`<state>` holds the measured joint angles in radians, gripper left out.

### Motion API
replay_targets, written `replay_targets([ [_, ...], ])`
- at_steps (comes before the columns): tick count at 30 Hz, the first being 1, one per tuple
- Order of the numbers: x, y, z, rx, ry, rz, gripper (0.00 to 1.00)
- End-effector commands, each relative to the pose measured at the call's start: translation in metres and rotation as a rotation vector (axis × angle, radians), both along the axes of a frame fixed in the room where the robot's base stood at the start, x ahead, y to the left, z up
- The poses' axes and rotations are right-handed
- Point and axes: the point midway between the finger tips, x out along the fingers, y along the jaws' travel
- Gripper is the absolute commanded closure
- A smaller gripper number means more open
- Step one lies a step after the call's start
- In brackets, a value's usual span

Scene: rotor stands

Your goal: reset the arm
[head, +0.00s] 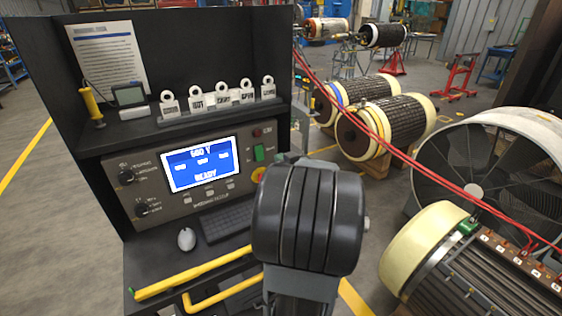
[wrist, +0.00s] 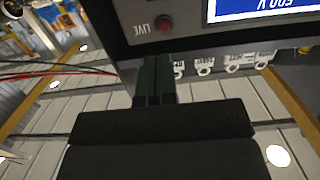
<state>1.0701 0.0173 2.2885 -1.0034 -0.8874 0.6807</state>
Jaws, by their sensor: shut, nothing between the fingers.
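My gripper (wrist: 155,82) shows in the wrist view with its two dark fingers together and nothing between them. In the head view my own black arm link stands in front of the test console (head: 130,180), and my fingertips are hidden behind it. In the wrist view, which is upside down, the fingers point toward the console's panel edge (wrist: 190,40), near a red lamp (wrist: 163,26) marked LIVE. I cannot tell whether they touch it. The console's blue screen (head: 201,163) reads READY with a voltage line above.
Several white labelled tags (head: 202,104) stand on the console's shelf. A yellow rail (head: 190,272) runs along its front. Red cables (head: 400,155) cross at right above wound rotors (head: 385,122) and a large fan-like housing (head: 480,190). Open floor (head: 50,230) lies at left.

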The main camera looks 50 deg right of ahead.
Motion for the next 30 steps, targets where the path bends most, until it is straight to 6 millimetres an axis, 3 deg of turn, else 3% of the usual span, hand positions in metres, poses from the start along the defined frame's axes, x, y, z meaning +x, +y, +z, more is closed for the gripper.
replay_targets([
  [21,-0.001,0.000,-0.001,-0.014,0.010,-0.002,1.00],
  [26,-0.016,-0.022,-0.024,-0.035,0.159,-0.138,1.00],
  [30,-0.054,-0.039,-0.059,0.024,0.398,-0.362,1.00],
])
